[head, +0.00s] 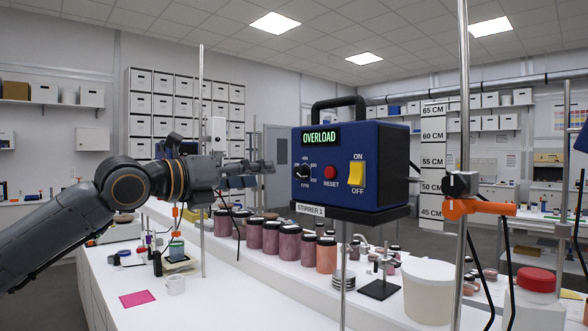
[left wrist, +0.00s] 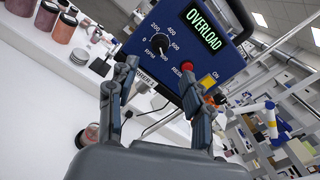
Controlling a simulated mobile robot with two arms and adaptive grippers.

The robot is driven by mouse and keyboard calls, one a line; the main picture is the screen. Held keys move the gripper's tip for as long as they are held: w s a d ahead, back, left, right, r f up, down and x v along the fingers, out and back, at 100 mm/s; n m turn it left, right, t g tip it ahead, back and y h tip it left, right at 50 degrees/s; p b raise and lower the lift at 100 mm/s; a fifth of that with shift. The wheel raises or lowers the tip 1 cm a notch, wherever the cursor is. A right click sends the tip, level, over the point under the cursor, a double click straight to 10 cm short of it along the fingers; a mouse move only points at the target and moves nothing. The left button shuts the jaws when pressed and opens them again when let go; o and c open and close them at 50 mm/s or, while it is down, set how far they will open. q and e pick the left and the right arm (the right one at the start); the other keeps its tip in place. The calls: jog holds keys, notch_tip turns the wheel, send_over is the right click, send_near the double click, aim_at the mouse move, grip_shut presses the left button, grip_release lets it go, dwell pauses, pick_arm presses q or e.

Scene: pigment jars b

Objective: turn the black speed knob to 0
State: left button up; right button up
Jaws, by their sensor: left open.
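The black speed knob (head: 303,171) sits on the left of the blue stirrer box's front panel (head: 335,190), inside a printed speed dial. It also shows in the left wrist view (left wrist: 160,43), between and beyond my fingertips. Its pointer is too small to read surely. The green display (head: 321,138) reads OVERLOAD. A red RESET button (head: 330,172) and a yellow ON/OFF switch (head: 357,174) are right of the knob. My left gripper (head: 262,174) is open and empty, left of the box and apart from the knob. My right gripper is not in view.
Below stand several pigment jars (head: 289,243) in a row on the white bench. A metal rod (head: 464,80) with an orange-handled clamp (head: 478,208) stands right of the box. A white tub (head: 428,290) is below right. A thin rod (head: 201,100) rises behind my left wrist.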

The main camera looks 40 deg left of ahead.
aim_at(297, 173)
pick_arm(q)
jog(key=w+p, duration=0.1)
jog(key=w, duration=0.1)
jog(key=w+p, duration=0.1)
jog(key=w, duration=0.2)
jog(key=w+p, duration=0.1)
jog(key=w, duration=0.1)
jog(key=shift+w+d, duration=0.25)
jog(key=shift+d, duration=0.05)
jog(key=shift+w+d+p, duration=0.15)
jog(key=shift+w+p, duration=0.45)
jog(key=shift+w, duration=0.8)
grip_shut()
